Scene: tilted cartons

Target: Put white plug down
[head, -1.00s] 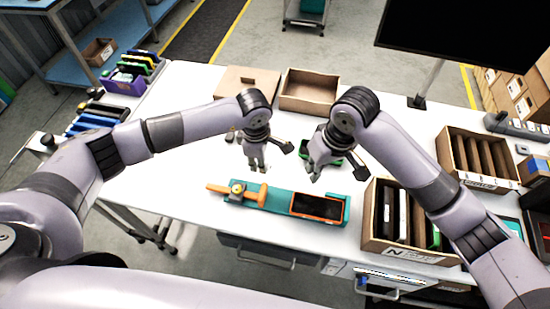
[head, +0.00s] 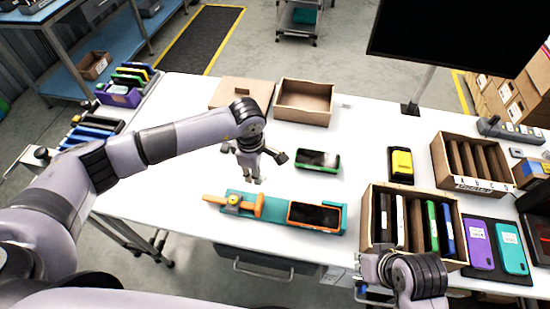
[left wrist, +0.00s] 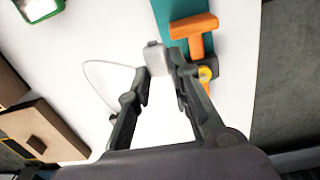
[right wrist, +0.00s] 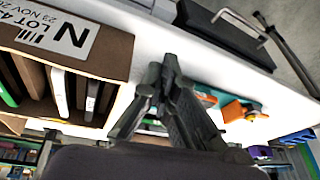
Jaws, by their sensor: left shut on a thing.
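The white plug (left wrist: 158,58) is between the fingertips of my left gripper (left wrist: 164,72), which is shut on it. A thin white cable (left wrist: 98,68) loops from the plug over the white table. In the head view my left gripper (head: 258,178) is above the table, behind the teal fixture (head: 270,203) with its orange clamp; the plug is too small to make out there. My right gripper (right wrist: 163,66) looks shut and empty. Its fingers are mostly hidden in the head view, where its wrist shows at the table's front edge beside the carton of devices.
The carton of devices (head: 377,240) and an empty slotted carton (head: 440,160) stand at right. An open box (head: 305,103) stands at the back.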

